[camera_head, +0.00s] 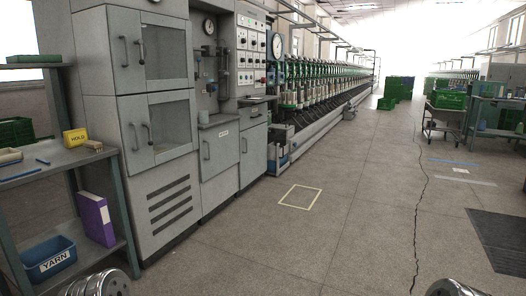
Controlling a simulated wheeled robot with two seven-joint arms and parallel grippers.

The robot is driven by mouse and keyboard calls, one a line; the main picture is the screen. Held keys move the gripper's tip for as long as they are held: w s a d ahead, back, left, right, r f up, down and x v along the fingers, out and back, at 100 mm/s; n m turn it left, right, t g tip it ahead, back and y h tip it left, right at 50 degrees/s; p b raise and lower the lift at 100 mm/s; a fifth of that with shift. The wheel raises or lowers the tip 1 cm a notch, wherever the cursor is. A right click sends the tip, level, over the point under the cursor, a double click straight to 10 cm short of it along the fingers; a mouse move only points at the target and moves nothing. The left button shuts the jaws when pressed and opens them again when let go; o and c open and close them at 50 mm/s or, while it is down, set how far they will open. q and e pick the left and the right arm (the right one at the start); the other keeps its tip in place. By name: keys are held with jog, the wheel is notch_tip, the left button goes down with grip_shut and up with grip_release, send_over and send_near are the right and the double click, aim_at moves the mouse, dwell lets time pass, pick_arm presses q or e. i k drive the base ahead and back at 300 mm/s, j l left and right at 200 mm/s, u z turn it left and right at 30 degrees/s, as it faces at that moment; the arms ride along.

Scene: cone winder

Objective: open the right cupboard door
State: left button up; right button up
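A tall grey cabinet stands at the left. Its upper door (167,52) and lower door (174,124) have glass panes and bar handles, and both look shut. To its right is a low grey cupboard door (221,160) with a vertical handle at its left and a small white label. Farther right is another low cupboard door (258,152), also with a handle at its left; it looks shut. I cannot tell from the picture alone which door is the named one. Only rounded metal parts of my arms show at the bottom edge; neither gripper's fingers are in view.
A shelf table (128,200) at the left holds a purple binder (96,219), a blue YARN bin (48,260) and a yellow HOLD block (75,137). The floor ahead is clear, with a taped square (300,197). A dark mat (502,240) lies at right.

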aim_at(252, 140)
jog(key=i+z, duration=0.2)
jog(key=i, duration=3.75)
